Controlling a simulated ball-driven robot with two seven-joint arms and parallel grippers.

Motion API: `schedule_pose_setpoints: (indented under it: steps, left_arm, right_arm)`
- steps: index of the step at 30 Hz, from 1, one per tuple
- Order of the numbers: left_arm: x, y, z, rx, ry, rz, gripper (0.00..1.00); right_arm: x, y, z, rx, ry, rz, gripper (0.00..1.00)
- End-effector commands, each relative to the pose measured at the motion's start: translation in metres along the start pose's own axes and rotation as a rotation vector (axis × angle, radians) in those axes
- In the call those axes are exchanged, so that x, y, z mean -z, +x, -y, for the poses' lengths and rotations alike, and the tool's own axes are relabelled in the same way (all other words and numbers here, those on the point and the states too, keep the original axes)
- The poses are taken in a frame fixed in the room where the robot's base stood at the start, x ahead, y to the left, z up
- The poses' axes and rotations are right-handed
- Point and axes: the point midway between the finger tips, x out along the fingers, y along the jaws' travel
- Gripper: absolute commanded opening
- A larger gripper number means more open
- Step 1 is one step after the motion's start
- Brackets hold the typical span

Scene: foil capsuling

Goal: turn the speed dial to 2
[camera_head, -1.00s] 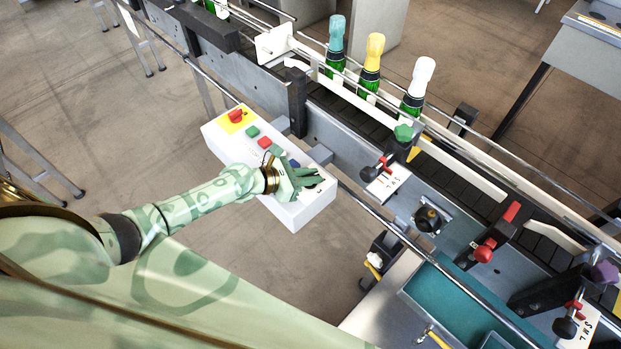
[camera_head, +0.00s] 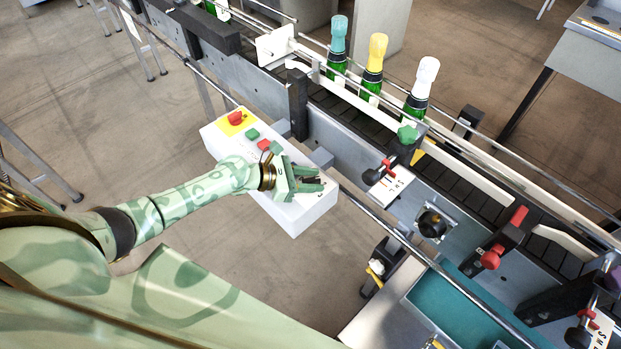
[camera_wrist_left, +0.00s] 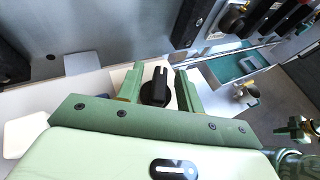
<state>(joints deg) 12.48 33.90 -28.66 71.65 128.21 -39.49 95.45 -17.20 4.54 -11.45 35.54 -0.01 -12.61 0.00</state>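The speed dial (camera_wrist_left: 157,85) is a round black knob with a raised bar and a pale mark on it. In the left wrist view it sits between the two green fingers of my left gripper (camera_wrist_left: 160,84), with the fingers apart on either side of its bar. In the head view my left gripper (camera_head: 317,181) is over the right end of the white control box (camera_head: 296,217) and mostly hides the dial. The number scale around the dial cannot be read. My right gripper is not in view.
The box also carries a red knob on yellow (camera_head: 235,117), a green button (camera_head: 252,134) and a red button (camera_head: 264,144). The conveyor with foil-topped bottles (camera_head: 372,72) runs behind it. A black-knobbed clamp (camera_head: 372,176) stands right of my gripper.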

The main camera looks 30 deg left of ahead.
Motion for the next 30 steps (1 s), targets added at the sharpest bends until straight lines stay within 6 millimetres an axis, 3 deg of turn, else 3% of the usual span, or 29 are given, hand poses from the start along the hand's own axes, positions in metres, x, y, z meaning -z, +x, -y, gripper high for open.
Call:
schedule_pose_setpoints:
  steps: [11,14,24,30]
  left_arm:
    - [0.001,-0.008,0.000,-0.001,-0.001,-0.001,0.36]
    - [0.000,-0.025,0.000,-0.002,0.000,-0.002,0.36]
    - [0.001,-0.116,0.001,0.001,0.000,-0.004,0.36]
    - [0.001,-0.151,0.000,0.000,-0.001,-0.002,0.36]
  right_arm:
    - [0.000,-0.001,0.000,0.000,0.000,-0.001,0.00]
    - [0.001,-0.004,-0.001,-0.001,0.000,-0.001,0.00]
    - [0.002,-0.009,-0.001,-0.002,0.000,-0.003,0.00]
    - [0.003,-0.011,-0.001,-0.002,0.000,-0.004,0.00]
